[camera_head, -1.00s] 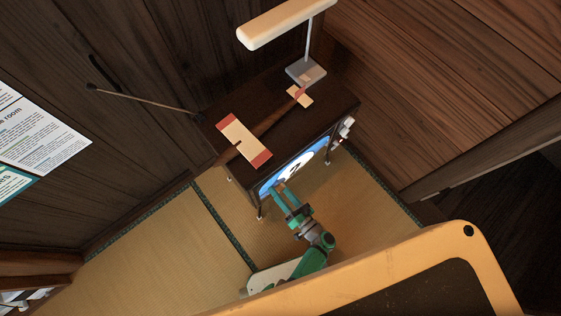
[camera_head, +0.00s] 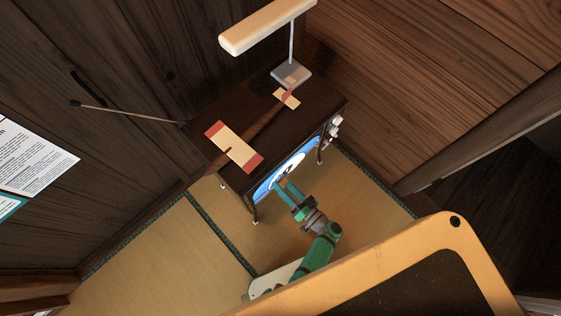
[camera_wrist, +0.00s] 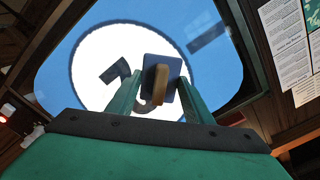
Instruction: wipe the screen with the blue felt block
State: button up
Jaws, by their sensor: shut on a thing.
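The screen (camera_wrist: 95,50) is lit blue with a large white disc and dark figures, partly hidden by my gripper. In the head view the screen (camera_head: 268,183) is on the front of a dark cabinet. My gripper (camera_head: 283,187) is in front of it. In the wrist view my gripper (camera_wrist: 160,98) is shut on the tan handle of the blue felt block (camera_wrist: 150,65). The block covers the disc's right part. I cannot tell whether the block touches the screen. A darker blue streak (camera_wrist: 208,37) lies right of the disc.
On the dark cabinet (camera_head: 270,125) lie a cream cloth with red ends (camera_head: 232,147) and a smaller cloth (camera_head: 287,98). A lamp (camera_head: 268,25) stands at the back. A rod (camera_head: 125,112) reaches left. Tatami floor (camera_head: 160,250) is clear at left. A wooden frame (camera_head: 400,245) is in the foreground.

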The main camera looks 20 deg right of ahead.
aim_at(268, 187)
jog(key=shift+w+d, duration=0.25)
jog(key=shift+d, duration=0.4)
jog(key=shift+w+d, duration=0.2)
jog(key=shift+d, duration=0.4)
jog(key=shift+w+d+r, duration=0.1)
jog(key=shift+w+d, duration=0.3)
jog(key=shift+d, duration=0.45)
jog(key=shift+w+d, duration=0.35)
jog(key=shift+d, duration=0.5)
jog(key=shift+w+d, duration=0.25)
jog(key=shift+d, duration=0.7)
jog(key=shift+w+d, duration=0.3)
jog(key=shift+d, duration=0.65)
jog(key=shift+w+d, duration=0.25)
jog(key=shift+d, duration=0.7)
jog(key=shift+w+r, duration=0.15)
jog(key=shift+r, duration=0.8)
jog(key=shift+s+a, duration=0.4)
jog(key=shift+a, duration=0.8)
jog(key=shift+s+a, duration=0.35)
jog(key=shift+a, duration=0.8)
jog(key=shift+s+a, duration=0.4)
jog(key=shift+a, duration=0.8)
